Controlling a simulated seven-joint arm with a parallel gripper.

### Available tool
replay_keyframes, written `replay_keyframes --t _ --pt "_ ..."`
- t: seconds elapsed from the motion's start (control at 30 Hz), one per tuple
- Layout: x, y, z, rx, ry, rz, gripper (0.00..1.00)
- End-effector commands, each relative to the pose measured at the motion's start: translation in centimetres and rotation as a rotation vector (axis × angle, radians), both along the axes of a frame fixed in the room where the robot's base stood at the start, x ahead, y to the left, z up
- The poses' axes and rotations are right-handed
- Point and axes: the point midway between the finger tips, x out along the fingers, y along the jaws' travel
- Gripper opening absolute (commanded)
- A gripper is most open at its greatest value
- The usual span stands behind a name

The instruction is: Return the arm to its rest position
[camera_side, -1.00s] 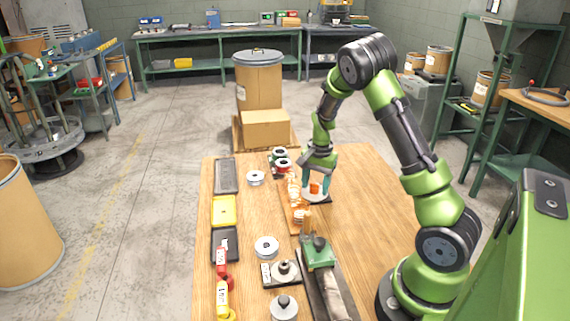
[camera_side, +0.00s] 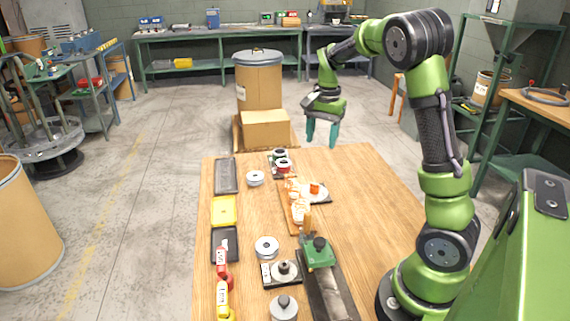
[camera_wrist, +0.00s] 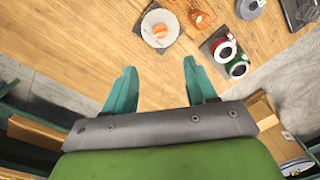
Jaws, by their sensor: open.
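My gripper (camera_side: 322,133) is raised above the far edge of the wooden table (camera_side: 372,225), with its teal fingers pointing down. It also shows in the wrist view (camera_wrist: 160,84), its fingers apart with nothing between them. Below it and nearer the camera, an orange piece (camera_side: 315,188) sits on a pale round disc on a dark square plate. The same orange piece (camera_wrist: 160,31) shows near the top of the wrist view, apart from the fingers.
Red and green spools (camera_side: 281,160) stand at the far end. Black and yellow trays (camera_side: 223,210) line the left edge. A cardboard box (camera_side: 265,130) and drum (camera_side: 258,80) stand beyond the table.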

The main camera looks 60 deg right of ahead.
Motion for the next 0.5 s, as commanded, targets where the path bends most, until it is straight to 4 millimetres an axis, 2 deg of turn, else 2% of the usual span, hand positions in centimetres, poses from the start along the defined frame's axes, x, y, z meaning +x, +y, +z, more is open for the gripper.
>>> replay_keyframes --t 0.13,0.5 --pt "-0.06 -0.02 1.05 -0.001 -0.001 0.000 0.56" --pt "-0.05 -0.08 1.20 -0.003 -0.001 0.009 0.56"
